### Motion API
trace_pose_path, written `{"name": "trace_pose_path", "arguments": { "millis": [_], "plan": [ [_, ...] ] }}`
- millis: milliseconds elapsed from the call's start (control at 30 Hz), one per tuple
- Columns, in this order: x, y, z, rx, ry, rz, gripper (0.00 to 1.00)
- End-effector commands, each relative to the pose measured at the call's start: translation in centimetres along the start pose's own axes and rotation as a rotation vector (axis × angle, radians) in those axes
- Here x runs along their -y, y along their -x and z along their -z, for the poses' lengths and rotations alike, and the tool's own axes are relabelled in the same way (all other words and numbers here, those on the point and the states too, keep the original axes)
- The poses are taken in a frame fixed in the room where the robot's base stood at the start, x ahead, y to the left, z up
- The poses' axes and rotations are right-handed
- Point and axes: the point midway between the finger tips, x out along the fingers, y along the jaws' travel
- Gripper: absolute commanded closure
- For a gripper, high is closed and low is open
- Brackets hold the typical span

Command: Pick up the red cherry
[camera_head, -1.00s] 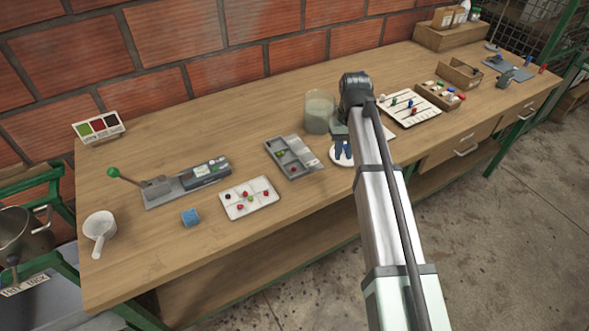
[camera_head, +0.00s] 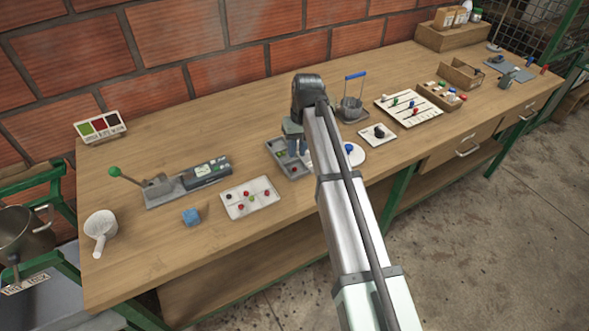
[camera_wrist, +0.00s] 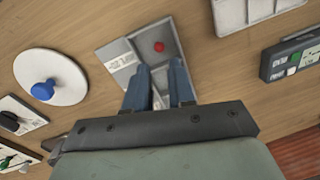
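A small red cherry (camera_wrist: 159,47) lies in the grey compartment tray (camera_wrist: 118,53), seen in the wrist view just beyond my fingertips. My gripper (camera_wrist: 160,66) is open, its two blue fingers apart with nothing between them. More red cherries, such as one on the right (camera_head: 267,191), lie with a green and a dark one in the white tray (camera_head: 236,211) to the left. I cannot judge the fingertips' height above the tray.
A white disc with a blue knob (camera_wrist: 50,75) stands beside the grey tray. A blue-handled tool (camera_head: 352,105) and small trays are to the right. The front table strip is clear.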

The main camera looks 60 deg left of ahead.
Motion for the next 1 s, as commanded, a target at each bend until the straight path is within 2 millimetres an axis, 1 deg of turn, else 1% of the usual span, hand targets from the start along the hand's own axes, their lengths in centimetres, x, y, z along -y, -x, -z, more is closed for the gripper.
{"name": "trace_pose_path", "arguments": {
  "millis": [33, 267, 367, 600, 667, 900, 1000],
  "plan": [
    [0.0, -0.4, 0.0, 0.001, 0.0, 0.0, 0.76],
    [0.0, -1.1, -0.1, 0.0, 0.0, 0.0, 0.76],
    [0.0, -2.0, -0.2, 0.0, 0.0, 0.0, 0.76],
    [0.0, -5.2, -0.4, 0.001, 0.0, 0.0, 0.76],
    [0.0, -5.7, -0.4, 0.001, 0.0, 0.0, 0.76],
    [0.0, -5.9, -0.3, -0.001, 0.0, 0.0, 0.76],
    [0.0, -5.9, -0.3, -0.001, 0.0, 0.0, 0.85]
  ]
}}
